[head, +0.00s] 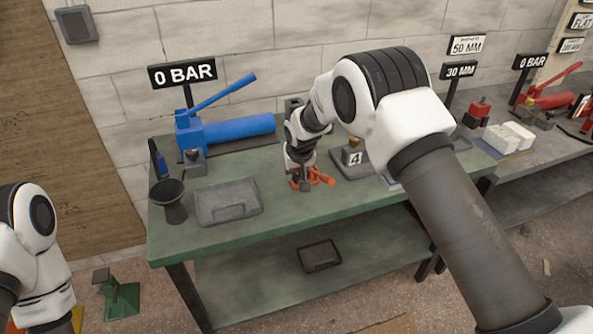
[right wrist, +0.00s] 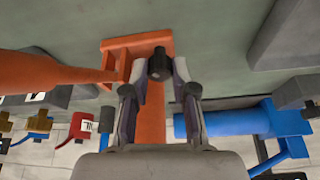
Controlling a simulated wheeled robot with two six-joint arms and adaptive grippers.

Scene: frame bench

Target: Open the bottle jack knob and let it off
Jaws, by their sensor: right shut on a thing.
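The orange bottle jack (head: 321,180) stands on the green bench near its front edge, with its orange handle at the right. Much of the jack is hidden behind my right gripper (head: 301,168), which comes down on it from above. In the right wrist view, the jack's orange base (right wrist: 113,46) and body show. The dark knob (right wrist: 160,63) sits between the two fingertips of my right gripper (right wrist: 161,73), which is shut on it. My left arm shows at the left edge of the head view; its gripper is out of the picture.
A blue hand pump (head: 235,130) stands behind, under a "0 BAR" sign (head: 182,73). A grey tray (head: 228,202) and a dark cup (head: 170,199) are to the left. Bench room is free between tray and jack.

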